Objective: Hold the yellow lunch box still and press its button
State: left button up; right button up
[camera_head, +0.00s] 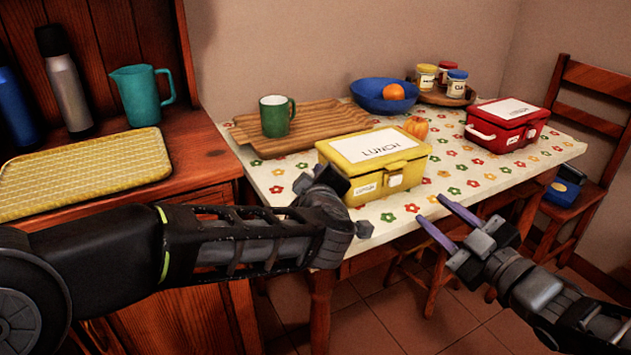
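The yellow lunch box (408,172) stands closed on the flowered tablecloth, with a white "LUNCH" label on its lid. A small pale button or latch (394,181) shows on its front, right of a small white label. My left gripper (326,182) is at the box's front left corner. Its fingers are mostly hidden by its wrist, so I cannot tell whether it touches the box or how far it is open. My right gripper (430,209) is open and empty, its two purple fingers spread in front and to the right of the box, apart from it.
A red lunch box (485,133) stands at the right. Behind are a wooden tray (330,117) with a green mug (275,117), a blue bowl (370,96) with an orange, a small pumpkin (416,127) and several jars. A wooden cabinet is left; a chair stands right.

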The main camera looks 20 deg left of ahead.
pick_arm(q)
grip_shut()
jog(key=shift+f, duration=0.2)
dwell(1.2)
